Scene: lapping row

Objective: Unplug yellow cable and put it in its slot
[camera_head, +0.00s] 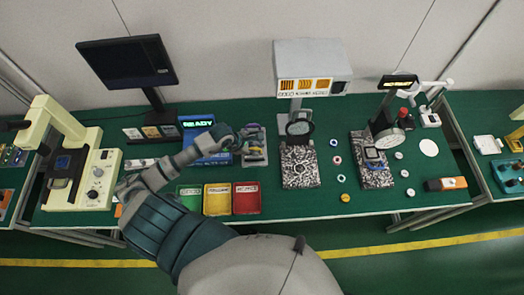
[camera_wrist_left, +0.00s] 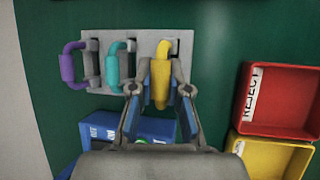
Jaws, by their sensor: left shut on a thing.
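The yellow cable piece (camera_wrist_left: 161,70), a thick yellow loop, is between the two fingers of my left gripper (camera_wrist_left: 160,92) in the wrist view. The gripper is shut on its lower part. The top of the loop lies over the right part of a grey slotted holder (camera_wrist_left: 110,42). I cannot tell whether its end is seated there. A purple cable piece (camera_wrist_left: 68,66) and a teal one (camera_wrist_left: 114,62) sit in the holder to the left. In the head view my left gripper (camera_head: 240,143) reaches the holder (camera_head: 256,160) and partly hides it. My right gripper is not in view.
A blue READY unit (camera_head: 206,150) stands just left of the holder. Green (camera_head: 189,198), yellow (camera_head: 217,201) and red (camera_head: 246,200) trays lie in front. Lapping stations with speckled plates (camera_head: 300,176) stand to the right. A cream machine (camera_head: 78,175) is at left.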

